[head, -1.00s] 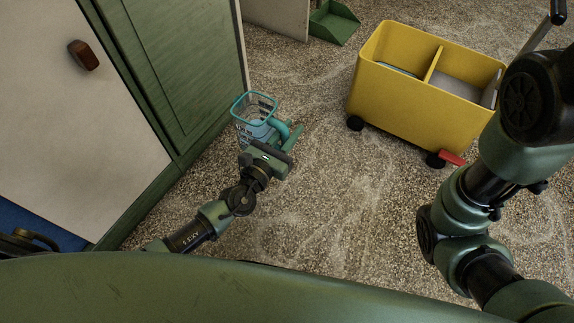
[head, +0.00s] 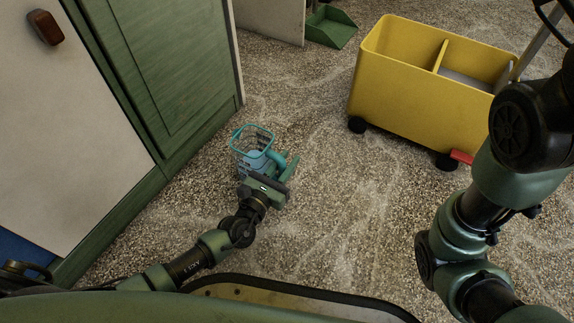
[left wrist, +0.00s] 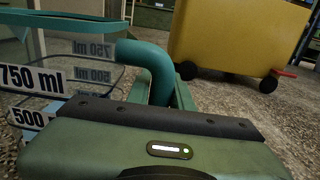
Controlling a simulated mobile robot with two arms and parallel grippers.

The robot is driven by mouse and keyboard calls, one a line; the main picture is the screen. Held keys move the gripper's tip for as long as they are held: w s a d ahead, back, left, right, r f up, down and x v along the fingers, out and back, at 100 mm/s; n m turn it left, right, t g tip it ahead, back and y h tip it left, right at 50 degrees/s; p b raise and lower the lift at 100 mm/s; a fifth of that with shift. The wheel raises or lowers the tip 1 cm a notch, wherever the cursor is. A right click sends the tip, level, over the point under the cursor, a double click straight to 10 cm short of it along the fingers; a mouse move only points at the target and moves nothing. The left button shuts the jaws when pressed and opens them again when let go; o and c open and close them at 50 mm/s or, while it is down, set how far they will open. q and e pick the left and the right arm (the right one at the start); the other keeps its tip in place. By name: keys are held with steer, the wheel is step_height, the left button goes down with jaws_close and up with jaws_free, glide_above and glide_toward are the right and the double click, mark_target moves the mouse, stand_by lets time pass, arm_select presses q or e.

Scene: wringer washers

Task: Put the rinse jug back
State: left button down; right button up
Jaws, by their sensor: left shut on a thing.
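The rinse jug (head: 253,148) is a clear jug with a teal rim and teal handle, in the middle left of the head view. My left gripper (head: 277,175) is shut on its handle and holds it out over the speckled floor. In the left wrist view the teal handle (left wrist: 150,66) rises past the gripper body, and volume labels reading 750 ml and 500 show on the jug's side at left. The jug looks roughly upright. The fingertips are partly hidden by the gripper body. My right arm crosses the right side, but its gripper is out of view.
A yellow two-compartment wheeled bucket (head: 395,85) with a red pedal (head: 462,157) stands at upper right. A green cabinet (head: 160,70) and white door (head: 60,125) line the left. A green dustpan (head: 331,27) lies at the back. The middle floor is clear.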

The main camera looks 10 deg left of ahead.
arm_select(q)
steer(key=shift+r, duration=0.2)
steer(key=shift+f, duration=0.1)
steer(key=c, duration=1.3)
jaws_free()
steer(key=shift+f, duration=0.1)
steer(key=shift+o, duration=0.2)
steer(key=p+v, duration=0.4)
steer(key=v, duration=0.7)
steer(key=shift+s+a+p, duration=0.15)
steer(key=shift+s+p, duration=0.15)
steer(key=shift+s, duration=0.2)
